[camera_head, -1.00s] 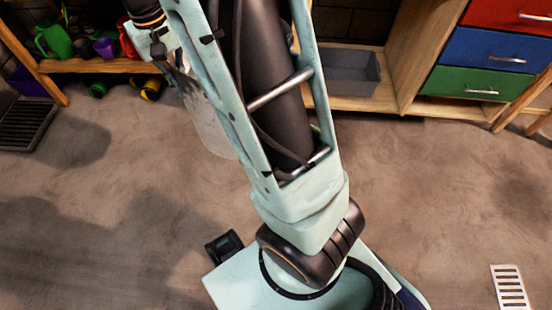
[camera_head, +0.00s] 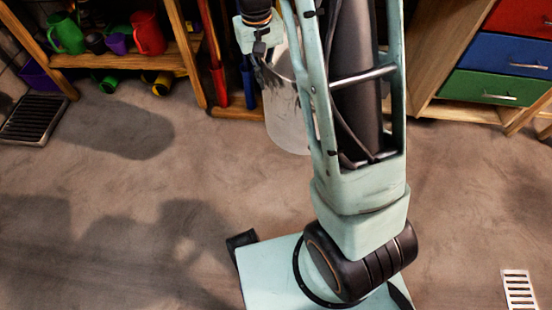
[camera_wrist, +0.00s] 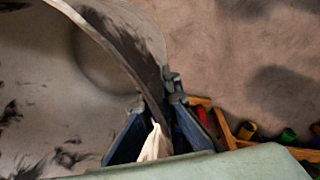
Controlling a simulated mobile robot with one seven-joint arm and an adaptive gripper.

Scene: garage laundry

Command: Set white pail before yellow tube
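The white pail (camera_head: 287,118) is a translucent whitish bucket with dark smudges, partly hidden behind my arm in the head view. My gripper (camera_head: 262,72) is shut on its rim and holds it up. In the wrist view the pail's wall (camera_wrist: 45,95) runs between the two fingers (camera_wrist: 155,125), and its inside fills the left. A yellow tube-like thing with a dark end (camera_head: 162,84) lies low under the left shelf, left of the pail and apart from it. A yellow end (camera_wrist: 247,130) also shows in the wrist view.
The wooden shelf (camera_head: 120,59) holds a green jug (camera_head: 67,34), a purple cup (camera_head: 117,44) and a red jug (camera_head: 147,34). Red (camera_head: 217,75) and blue (camera_head: 248,82) upright things stand beside it. Drawers (camera_head: 505,50) are at right. The middle floor is open.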

